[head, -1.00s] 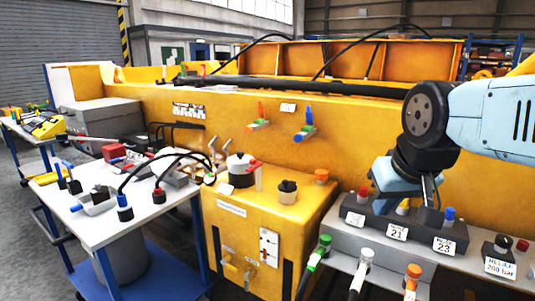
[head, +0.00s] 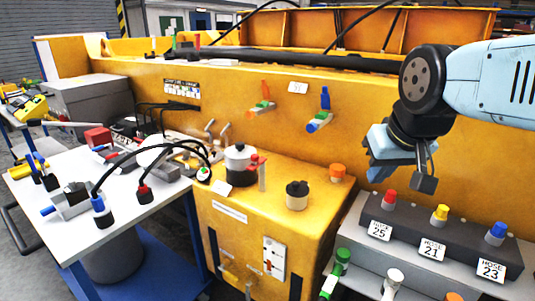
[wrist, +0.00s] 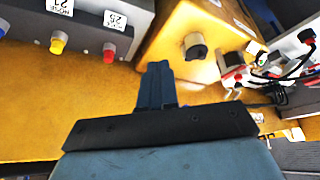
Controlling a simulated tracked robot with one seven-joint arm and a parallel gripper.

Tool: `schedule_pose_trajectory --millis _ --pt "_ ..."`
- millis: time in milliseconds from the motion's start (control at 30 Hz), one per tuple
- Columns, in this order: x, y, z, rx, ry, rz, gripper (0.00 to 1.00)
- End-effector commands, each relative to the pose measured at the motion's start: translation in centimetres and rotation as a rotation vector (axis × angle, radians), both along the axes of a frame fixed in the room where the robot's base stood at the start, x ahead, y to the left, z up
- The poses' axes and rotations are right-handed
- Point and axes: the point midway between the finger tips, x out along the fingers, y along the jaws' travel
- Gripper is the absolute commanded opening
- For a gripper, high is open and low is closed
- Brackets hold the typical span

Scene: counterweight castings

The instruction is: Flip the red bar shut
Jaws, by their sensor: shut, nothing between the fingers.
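A valve with an upright red-orange handle (head: 265,89) sits on the yellow wall, left of a similar valve with an upright blue handle (head: 325,97). A red lever (head: 257,160) also stands on the yellow cabinet beside a white-topped pot. I cannot tell for certain which is the red bar. My gripper (head: 424,184) is at the right, in front of the yellow wall and above the hose block, well apart from both red parts. In the wrist view my gripper (wrist: 158,68) is shut and empty, and neither red-handled wall valve shows clearly there.
The hose block (head: 455,232) with red, yellow and blue caps lies below my gripper. The yellow cabinet (head: 255,225) carries a black knob (head: 297,194) and an orange cap (head: 337,172). A white table (head: 140,220) with hoses stands left. The wall between valves and gripper looks clear.

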Motion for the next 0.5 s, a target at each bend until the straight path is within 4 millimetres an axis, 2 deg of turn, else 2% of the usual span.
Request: schedule_pose_trajectory --millis 167,267,500 --pt "0.4 0.2 0.0 0.020 0.011 0.001 0.00" --pt "1.3 0.8 -0.1 0.071 0.041 0.004 0.00" --pt "5.9 3.2 -0.6 0.304 0.157 -0.007 0.00"
